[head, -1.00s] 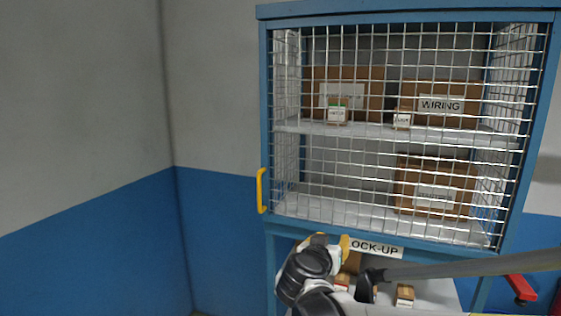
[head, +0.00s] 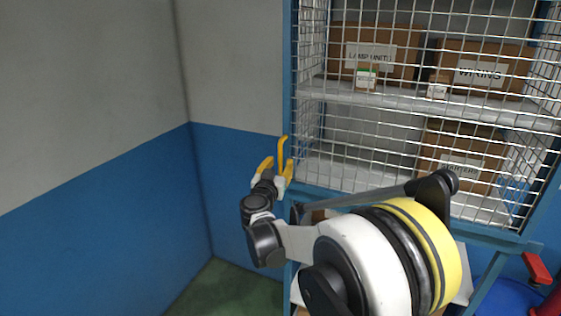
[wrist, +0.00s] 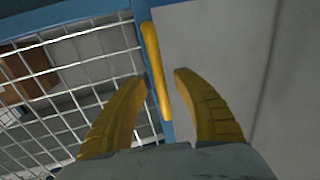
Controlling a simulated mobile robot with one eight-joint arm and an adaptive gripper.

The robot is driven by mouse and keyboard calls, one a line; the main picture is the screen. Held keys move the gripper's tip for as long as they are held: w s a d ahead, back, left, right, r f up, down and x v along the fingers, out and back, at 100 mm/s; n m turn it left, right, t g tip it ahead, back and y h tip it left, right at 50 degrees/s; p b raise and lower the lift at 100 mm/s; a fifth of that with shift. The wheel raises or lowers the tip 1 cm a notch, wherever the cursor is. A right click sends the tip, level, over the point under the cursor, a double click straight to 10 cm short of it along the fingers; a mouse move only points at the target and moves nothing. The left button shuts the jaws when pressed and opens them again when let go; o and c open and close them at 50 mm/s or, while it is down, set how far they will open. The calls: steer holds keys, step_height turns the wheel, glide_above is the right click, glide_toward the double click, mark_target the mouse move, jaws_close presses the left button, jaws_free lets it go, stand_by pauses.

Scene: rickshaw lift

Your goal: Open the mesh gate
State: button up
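The mesh gate (head: 400,115) is a wire grid in a blue frame on a blue cabinet and looks shut. Its yellow handle (head: 283,148) is upright on the gate's left edge. My gripper (head: 277,160) is at the handle, with its yellow fingers pointing up toward it. In the wrist view, the handle (wrist: 154,65) runs down into the gap between the two open fingertips (wrist: 162,75). I cannot tell whether either finger touches it. The handle's lower end is partly hidden by the fingers in the head view.
Behind the mesh, cardboard boxes, one marked WIRING (head: 480,70), stand on shelves. A grey and blue wall (head: 235,165) is to the left, with free room before it. A red object (head: 538,268) is at the lower right. My arm hides much of the lower cabinet.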

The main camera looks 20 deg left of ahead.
steer(key=shift+w+a, duration=0.1)
steer(key=shift+w, duration=0.6)
jaws_close()
